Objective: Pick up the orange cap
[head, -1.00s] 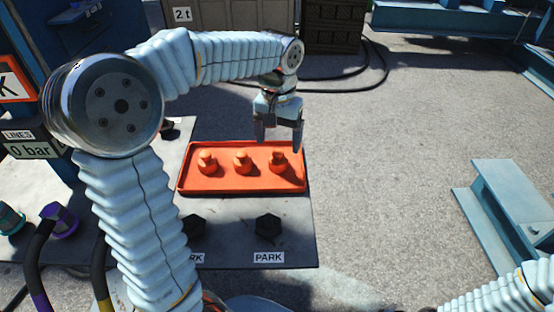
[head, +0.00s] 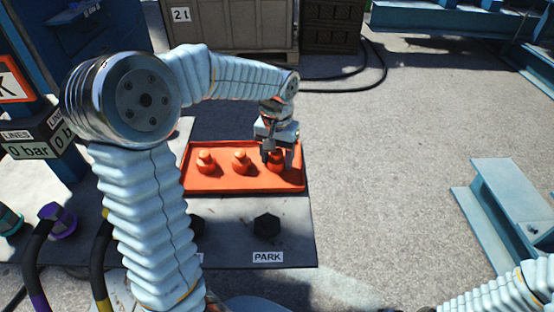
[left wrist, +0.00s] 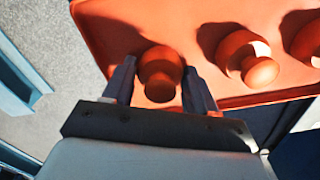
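Three orange caps stand upright in a row in an orange tray (head: 225,180) in the head view. The left cap (head: 206,162) and the middle cap (head: 241,162) stand free. My left gripper (head: 277,160) is down over the right cap (head: 276,164), which its fingers partly hide. In the left wrist view the fingers of my left gripper (left wrist: 160,85) stand on both sides of this cap (left wrist: 159,72), with a small gap showing, so the gripper is open around it. Another cap (left wrist: 243,56) is to its right there. My right gripper is not in view.
The tray lies on a grey panel with black hexagonal park posts (head: 267,225) in front. Hoses with a purple connector (head: 57,220) are at the left. A blue steel beam (head: 505,210) lies at the right. Open floor is right of the panel.

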